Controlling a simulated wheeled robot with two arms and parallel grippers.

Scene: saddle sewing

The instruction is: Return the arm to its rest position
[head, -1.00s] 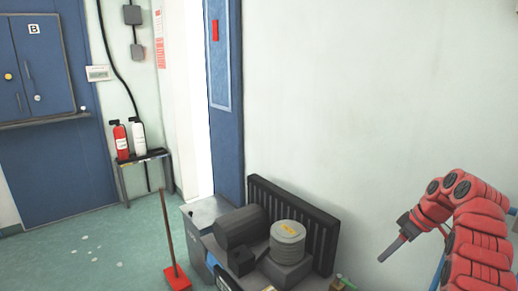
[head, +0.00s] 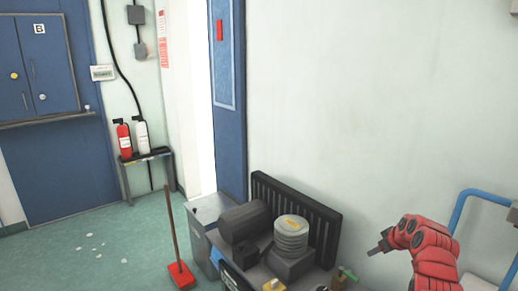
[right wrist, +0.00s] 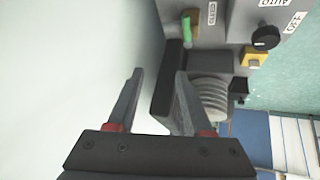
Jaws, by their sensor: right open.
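My right arm, red with dark joints, comes in at the lower right of the head view. Its right gripper (head: 378,249) points left in front of the pale wall, to the right of the grey machine (head: 290,262). In the right wrist view the right gripper (right wrist: 160,72) has its two grey fingers apart, with nothing held between them. The machine's control panel and ribbed grey cylinder (right wrist: 210,97) show beyond the fingers. My left gripper is not in view.
A black ribbed panel (head: 325,233) stands behind the machine. A blue pipe (head: 462,205) runs by the wall near my right arm. A red-footed broom (head: 181,274) stands left of the machine. Fire extinguishers (head: 124,140) rest on a shelf. The wall above the machine is bare.

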